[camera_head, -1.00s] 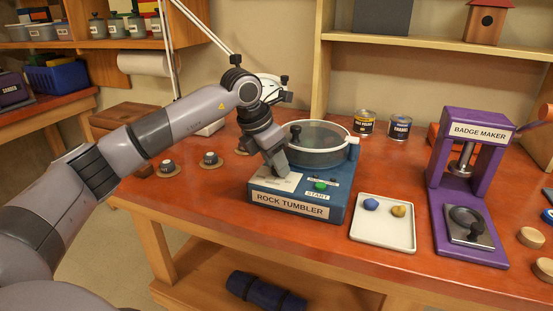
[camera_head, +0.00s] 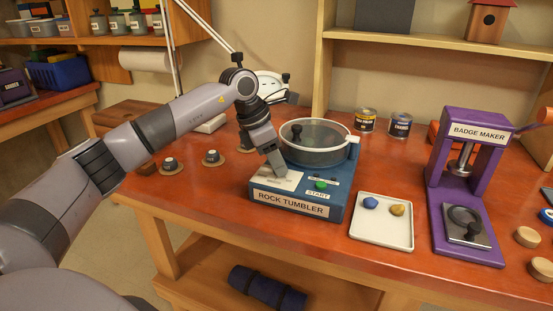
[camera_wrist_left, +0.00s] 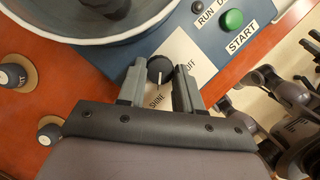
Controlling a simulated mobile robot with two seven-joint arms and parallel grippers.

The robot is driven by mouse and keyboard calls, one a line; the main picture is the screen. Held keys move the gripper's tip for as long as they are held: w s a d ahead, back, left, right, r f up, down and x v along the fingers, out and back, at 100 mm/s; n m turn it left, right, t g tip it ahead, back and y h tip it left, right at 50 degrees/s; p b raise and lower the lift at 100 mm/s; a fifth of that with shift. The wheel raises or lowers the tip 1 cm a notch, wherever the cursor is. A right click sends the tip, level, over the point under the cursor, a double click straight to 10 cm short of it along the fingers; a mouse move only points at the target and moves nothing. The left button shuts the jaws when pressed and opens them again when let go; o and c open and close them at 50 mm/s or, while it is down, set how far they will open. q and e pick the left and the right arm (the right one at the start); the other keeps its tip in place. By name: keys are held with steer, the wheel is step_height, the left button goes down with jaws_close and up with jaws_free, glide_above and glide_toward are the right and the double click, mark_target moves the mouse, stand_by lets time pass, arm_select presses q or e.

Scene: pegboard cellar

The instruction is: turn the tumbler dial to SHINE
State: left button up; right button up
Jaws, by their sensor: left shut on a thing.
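The rock tumbler (camera_head: 318,203) is a blue box with a round clear-lidded drum on the table. Its black tumbler dial (camera_wrist_left: 160,68) sits on a white label plate (camera_wrist_left: 184,44) and has a white pointer line. In the left wrist view the line points down the picture, near the word SHINE (camera_wrist_left: 157,100); another, partly hidden word lies to the right of the dial. My left gripper (camera_wrist_left: 158,84) is shut on the dial, one finger on each side. In the head view the left gripper (camera_head: 281,180) hides the dial.
A green START button (camera_head: 320,185) is right of the dial, and the drum (camera_head: 316,155) stands close behind. Small dark-topped pots (camera_head: 211,157) stand left.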

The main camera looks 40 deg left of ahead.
mark_target(264, 174)
arm_select(q)
steer(key=shift+s+f, duration=0.1)
steer(key=shift+f, duration=0.05)
steer(key=o, duration=0.8)
steer(key=shift+c, duration=0.2)
steer(key=v, duration=0.7)
